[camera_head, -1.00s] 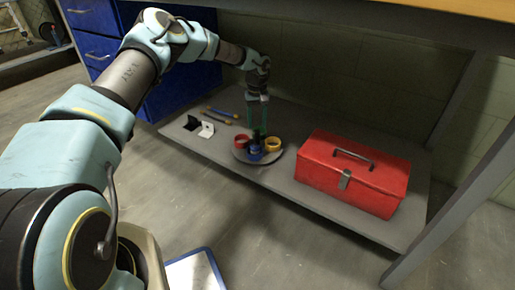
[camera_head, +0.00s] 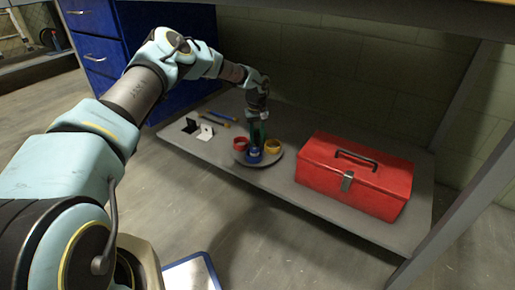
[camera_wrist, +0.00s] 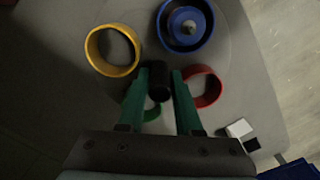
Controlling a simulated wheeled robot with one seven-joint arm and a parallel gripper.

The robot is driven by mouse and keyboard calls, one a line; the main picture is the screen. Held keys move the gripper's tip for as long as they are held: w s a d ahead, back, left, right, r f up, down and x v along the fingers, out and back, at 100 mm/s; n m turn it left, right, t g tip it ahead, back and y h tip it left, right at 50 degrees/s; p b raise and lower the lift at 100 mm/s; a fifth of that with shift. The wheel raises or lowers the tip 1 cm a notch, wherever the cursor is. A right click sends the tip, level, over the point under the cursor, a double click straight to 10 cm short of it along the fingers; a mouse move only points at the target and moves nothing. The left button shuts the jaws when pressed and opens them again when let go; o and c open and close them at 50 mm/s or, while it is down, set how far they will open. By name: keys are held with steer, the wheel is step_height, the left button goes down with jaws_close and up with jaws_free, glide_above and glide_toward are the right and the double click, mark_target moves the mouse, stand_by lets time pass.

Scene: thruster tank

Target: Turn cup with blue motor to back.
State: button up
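A round grey tray (camera_head: 241,158) on the low shelf carries coloured cups. The blue cup (camera_head: 254,156) is at its front, towards me; the wrist view shows it (camera_wrist: 165,28) with a blue round part and pale centre pin inside. The red cup (camera_head: 239,144) is left, the yellow cup (camera_head: 272,146) right. A green cup (camera_wrist: 151,112) is partly hidden behind my fingers. My gripper (camera_wrist: 160,73) points down over the tray's middle, its green fingers on both sides of a short black post (camera_wrist: 158,82). Whether they press on it cannot be told.
A red toolbox (camera_head: 345,180) stands right of the tray. A black and a white bracket (camera_head: 205,132) and thin rods (camera_head: 215,117) lie left. A table leg (camera_head: 450,215) is at right, and the tabletop hangs over the shelf (camera_head: 290,190).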

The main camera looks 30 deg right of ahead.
jaws_close()
steer(key=shift+m, duration=1.7)
steer(key=shift+m, duration=1.8)
steer(key=shift+m, duration=1.7)
